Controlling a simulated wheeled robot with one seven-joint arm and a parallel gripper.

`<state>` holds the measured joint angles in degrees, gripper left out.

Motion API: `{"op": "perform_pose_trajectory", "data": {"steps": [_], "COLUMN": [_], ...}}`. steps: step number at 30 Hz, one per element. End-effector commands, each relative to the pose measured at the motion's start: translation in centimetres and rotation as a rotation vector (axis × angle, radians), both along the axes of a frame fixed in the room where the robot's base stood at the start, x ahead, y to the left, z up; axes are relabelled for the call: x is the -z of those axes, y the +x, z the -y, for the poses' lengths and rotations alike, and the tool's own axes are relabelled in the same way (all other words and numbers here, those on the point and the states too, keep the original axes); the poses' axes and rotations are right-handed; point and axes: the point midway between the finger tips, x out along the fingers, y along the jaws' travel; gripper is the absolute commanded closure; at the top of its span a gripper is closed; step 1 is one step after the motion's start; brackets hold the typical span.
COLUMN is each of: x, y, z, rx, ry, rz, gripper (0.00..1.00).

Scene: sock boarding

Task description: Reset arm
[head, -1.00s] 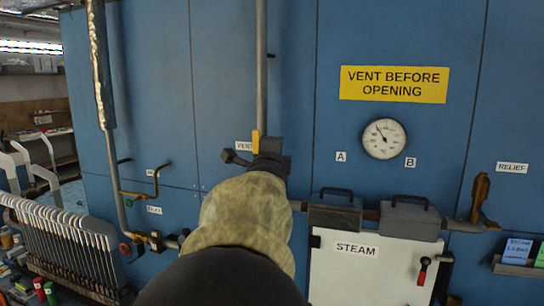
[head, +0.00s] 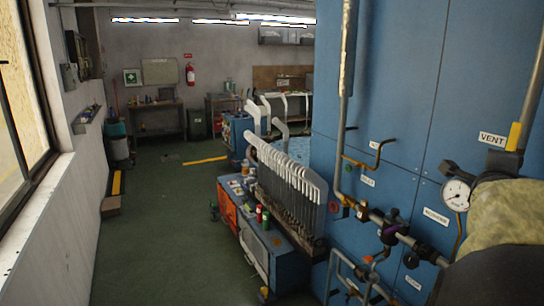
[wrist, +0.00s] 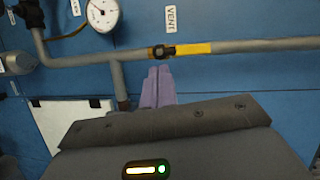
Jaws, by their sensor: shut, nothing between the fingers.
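My gripper (wrist: 157,88) shows in the wrist view as two pale purple fingers, closed together with nothing between them. They point toward the blue panel, just below the yellow vent lever (wrist: 192,49) in the picture; I cannot tell whether they touch anything. The lever lies along its pipe, beside the VENT label (wrist: 171,19). In the head view my arm in its tan sleeve fills the lower right corner, and the fingers are hidden. The yellow lever (head: 514,137) shows just above the sleeve, next to the VENT label (head: 492,139).
A pressure gauge (head: 456,194) and several pipes and valves stick out from the blue panel (head: 400,100) left of my arm. A blue bench (head: 283,252) with a rack of white boards (head: 290,185) stands farther left. The green floor (head: 160,240) beyond is mostly clear.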

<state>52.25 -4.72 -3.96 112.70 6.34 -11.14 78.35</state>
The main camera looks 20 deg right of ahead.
Motion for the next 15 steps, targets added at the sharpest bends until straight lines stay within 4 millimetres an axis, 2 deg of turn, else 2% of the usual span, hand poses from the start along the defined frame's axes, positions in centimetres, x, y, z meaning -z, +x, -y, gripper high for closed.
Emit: {"op": "perform_pose_trajectory", "data": {"steps": [1,6,10,15], "x": [2.0,8.7,13.7,20.0], "y": [2.1,7.3,9.8,11.1], "z": [-1.7,-8.0,-13.8,-22.2], "rx": [-0.062,-0.286,-0.481,-0.773], "ry": [0.013,0.013,-0.017,-0.098], "rz": [-0.081,-0.374,-0.596,-0.885], "gripper": [1.00,1.00,1.00,1.00]}}
